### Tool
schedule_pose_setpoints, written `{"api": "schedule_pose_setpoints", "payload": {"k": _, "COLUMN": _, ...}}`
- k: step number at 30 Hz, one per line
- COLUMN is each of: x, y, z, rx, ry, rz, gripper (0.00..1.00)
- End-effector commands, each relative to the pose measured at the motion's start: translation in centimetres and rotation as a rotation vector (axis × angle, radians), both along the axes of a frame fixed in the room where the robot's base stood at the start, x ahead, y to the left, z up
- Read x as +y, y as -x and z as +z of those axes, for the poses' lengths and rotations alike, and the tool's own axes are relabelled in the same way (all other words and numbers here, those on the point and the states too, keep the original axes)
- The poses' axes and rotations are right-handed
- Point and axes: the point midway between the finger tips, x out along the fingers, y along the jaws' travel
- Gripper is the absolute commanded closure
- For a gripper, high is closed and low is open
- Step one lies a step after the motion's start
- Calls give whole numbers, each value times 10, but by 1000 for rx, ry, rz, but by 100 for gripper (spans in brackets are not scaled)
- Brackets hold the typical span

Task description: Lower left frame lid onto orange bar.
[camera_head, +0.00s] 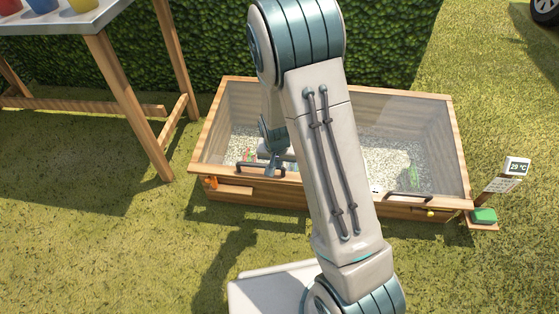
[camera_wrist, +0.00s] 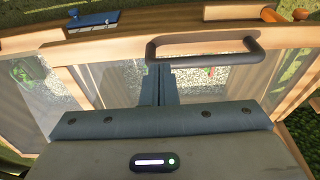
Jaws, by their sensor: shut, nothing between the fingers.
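The left frame lid (camera_wrist: 121,84) is a clear pane in a wooden frame, with a dark bar handle (camera_wrist: 205,57) on its front rail. In the head view the handle (camera_head: 260,171) is near the front edge of the wooden cold frame. Whether the lid rests fully down or is slightly raised, I cannot tell. The orange bar (camera_head: 210,183) is at the box's front left corner; it also shows in the wrist view (camera_wrist: 270,14). My gripper (camera_wrist: 158,72) is shut and empty, its fingertips close to one end of the handle; contact is unclear. It shows in the head view (camera_head: 273,158).
The right lid's handle (camera_head: 408,195), a yellow knob (camera_head: 430,212) and a thermometer sign (camera_head: 517,166) are at right. A table (camera_head: 70,24) stands at left. My arm hides the box's middle.

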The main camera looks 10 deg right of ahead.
Motion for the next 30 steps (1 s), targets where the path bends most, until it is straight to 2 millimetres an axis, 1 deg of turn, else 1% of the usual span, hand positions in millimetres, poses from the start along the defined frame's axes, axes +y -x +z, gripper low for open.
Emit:
{"api": "schedule_pose_setpoints", "payload": {"k": 5, "x": -1, "y": 0, "z": 1, "rx": 0, "ry": 0, "rz": -2, "gripper": 100}}
{"api": "schedule_pose_setpoints", "payload": {"k": 8, "x": -2, "y": 0, "z": 7, "rx": 0, "ry": 0, "rz": -3, "gripper": 100}}
{"api": "schedule_pose_setpoints", "payload": {"k": 11, "x": -1, "y": 2, "z": 18, "rx": -1, "ry": -1, "rz": -4, "gripper": 100}}
{"api": "schedule_pose_setpoints", "payload": {"k": 17, "x": 0, "y": 7, "z": 50, "rx": 0, "ry": 0, "rz": -6, "gripper": 100}}
{"api": "schedule_pose_setpoints", "payload": {"k": 18, "x": 3, "y": 16, "z": 57, "rx": 0, "ry": 0, "rz": -3, "gripper": 100}}
{"api": "schedule_pose_setpoints", "payload": {"k": 24, "x": 14, "y": 48, "z": 89, "rx": -1, "ry": 0, "rz": -3, "gripper": 100}}
{"api": "schedule_pose_setpoints", "payload": {"k": 27, "x": 17, "y": 60, "z": 99, "rx": -1, "ry": 0, "rz": -3, "gripper": 100}}
{"api": "schedule_pose_setpoints", "payload": {"k": 30, "x": 19, "y": 67, "z": 105, "rx": 0, "ry": 0, "rz": -4, "gripper": 100}}
